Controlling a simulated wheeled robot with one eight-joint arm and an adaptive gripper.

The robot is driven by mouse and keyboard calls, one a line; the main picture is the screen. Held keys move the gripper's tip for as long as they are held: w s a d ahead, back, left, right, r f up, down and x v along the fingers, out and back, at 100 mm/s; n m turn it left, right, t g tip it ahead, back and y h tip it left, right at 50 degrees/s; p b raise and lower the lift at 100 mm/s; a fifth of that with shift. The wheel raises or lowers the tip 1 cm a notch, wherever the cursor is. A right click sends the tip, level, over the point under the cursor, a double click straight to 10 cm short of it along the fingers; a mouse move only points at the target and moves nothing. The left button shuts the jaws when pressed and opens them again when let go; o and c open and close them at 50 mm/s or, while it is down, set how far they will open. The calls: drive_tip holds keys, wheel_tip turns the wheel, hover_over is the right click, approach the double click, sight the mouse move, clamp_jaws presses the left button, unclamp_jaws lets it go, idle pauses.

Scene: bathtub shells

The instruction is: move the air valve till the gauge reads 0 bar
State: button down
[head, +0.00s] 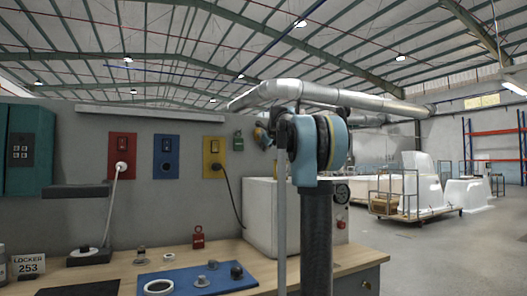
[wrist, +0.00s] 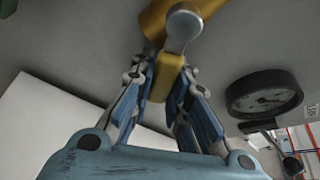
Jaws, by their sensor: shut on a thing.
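In the wrist view my gripper (wrist: 161,68) has its two blue-padded fingers closed on the yellow handle (wrist: 158,88) of the air valve. A round silver end (wrist: 183,24) of the valve and more yellow show above the fingertips. The gauge (wrist: 264,95), with a black rim and pale face, is to the right of the gripper, apart from it. Its reading is too small and slanted to tell.
A white cabinet (head: 262,212) stands at the back of the wooden bench (head: 215,258). A blue mat (head: 188,282) with small parts lies on the bench. Open floor and white tub shells (head: 418,185) are at right.

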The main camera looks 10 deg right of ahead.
drive_tip(key=shift+w+d+r+n+t+h, duration=0.2)
drive_tip(key=shift+d+r+n+t+h, duration=0.3)
drive_tip(key=shift+n, duration=0.7)
drive_tip(key=shift+d+r, duration=0.1)
drive_tip(key=c, duration=1.5)
unclamp_jaws()
drive_tip(key=v, duration=1.2)
